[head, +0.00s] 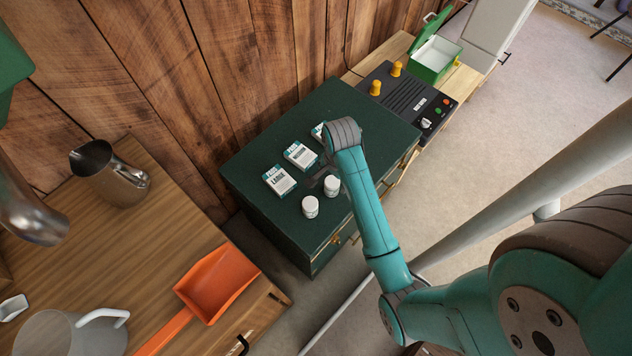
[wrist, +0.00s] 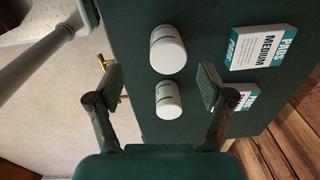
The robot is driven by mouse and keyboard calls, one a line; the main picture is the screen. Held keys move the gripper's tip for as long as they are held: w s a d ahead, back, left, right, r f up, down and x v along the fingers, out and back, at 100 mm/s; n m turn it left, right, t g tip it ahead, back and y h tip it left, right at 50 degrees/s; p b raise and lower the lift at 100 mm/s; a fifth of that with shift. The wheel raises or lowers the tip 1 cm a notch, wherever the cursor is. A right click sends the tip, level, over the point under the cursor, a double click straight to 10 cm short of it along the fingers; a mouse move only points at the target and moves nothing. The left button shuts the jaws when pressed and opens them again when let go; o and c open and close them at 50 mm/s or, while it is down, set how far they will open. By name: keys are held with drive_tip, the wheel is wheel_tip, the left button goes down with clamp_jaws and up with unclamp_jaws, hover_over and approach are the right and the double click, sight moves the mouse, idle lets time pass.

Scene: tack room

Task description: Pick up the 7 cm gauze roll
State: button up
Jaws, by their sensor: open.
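Two white gauze rolls stand upright on the dark green cabinet (head: 345,110). In the head view one roll (head: 310,207) is nearer the front left corner and the other roll (head: 332,186) is beside my gripper (head: 320,178). In the wrist view one roll (wrist: 168,50) looks larger and the other roll (wrist: 168,100) smaller. Their size labels are too small to read. My gripper (wrist: 162,86) is open, with the smaller-looking roll between its fingers in the picture and no visible contact. My forearm partly hides the gripper in the head view.
White and teal boxes lie behind the rolls: a large one (head: 280,180), a medium one (head: 300,155) and a third (head: 318,132) partly hidden by my arm. In the wrist view, my right finger overlaps one box (wrist: 246,96). A black control unit (head: 405,98) stands right.

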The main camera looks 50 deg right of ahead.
sight(333, 181)
drive_tip(key=shift+w+d+r+m+g, duration=0.15)
drive_tip(key=shift+w+r+m+g, duration=0.2)
drive_tip(key=shift+w, duration=0.3)
wheel_tip(333, 181, down, 5)
drive_tip(key=shift+f, duration=0.15)
drive_tip(key=f, duration=0.2)
drive_tip(key=d+f, duration=0.1)
drive_tip(key=f, duration=0.1)
drive_tip(key=shift+f, duration=0.65)
drive_tip(key=shift+c, duration=0.3)
drive_tip(key=c, duration=1.1)
